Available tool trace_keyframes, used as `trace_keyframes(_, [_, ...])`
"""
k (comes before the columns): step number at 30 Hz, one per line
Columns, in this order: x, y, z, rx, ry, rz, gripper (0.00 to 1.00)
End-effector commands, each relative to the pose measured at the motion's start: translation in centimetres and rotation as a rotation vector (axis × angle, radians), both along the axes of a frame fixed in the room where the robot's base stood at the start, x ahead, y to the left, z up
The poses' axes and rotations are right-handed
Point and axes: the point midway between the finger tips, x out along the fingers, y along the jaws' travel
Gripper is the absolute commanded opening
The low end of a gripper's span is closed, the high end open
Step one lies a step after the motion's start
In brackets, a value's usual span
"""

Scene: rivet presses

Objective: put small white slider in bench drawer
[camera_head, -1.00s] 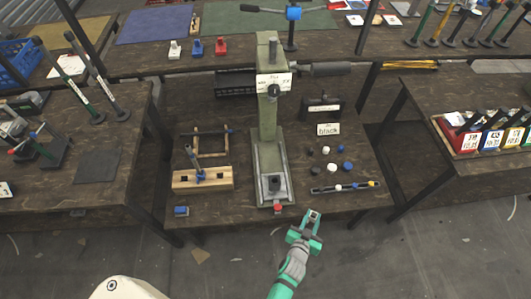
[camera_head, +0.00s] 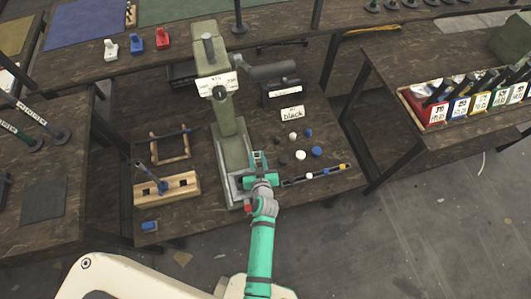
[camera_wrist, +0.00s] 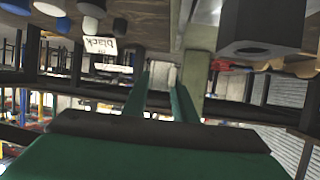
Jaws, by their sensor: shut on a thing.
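My gripper (camera_head: 258,160) is over the base of the green press (camera_head: 232,150), pointing away from me. In the wrist view its two green fingers (camera_wrist: 172,85) come close together, with a small pale thing (camera_wrist: 172,76) between their tips. The fingers are shut on it; I cannot tell for sure that it is the small white slider. I cannot make out an open bench drawer.
Several white, blue and black round pieces (camera_head: 300,155) lie right of the press, before the "black" sign (camera_head: 292,113). A wooden block (camera_head: 168,189) and frame stand left. A blue piece (camera_head: 149,226) lies at the front edge. A bin rack (camera_head: 470,104) is on the right bench.

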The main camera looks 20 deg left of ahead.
Motion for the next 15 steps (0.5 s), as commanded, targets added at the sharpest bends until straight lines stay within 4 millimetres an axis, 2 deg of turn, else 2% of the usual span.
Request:
trace_keyframes(4, [3.3,-0.8,-1.3,0.001,-0.002,-0.001,0.04])
trace_keyframes(9, [5.4,-1.6,-4.1,0.002,0.001,-0.005,0.04])
trace_keyframes(15, [7.0,-2.2,-6.2,0.0,0.0,-0.007,0.04])
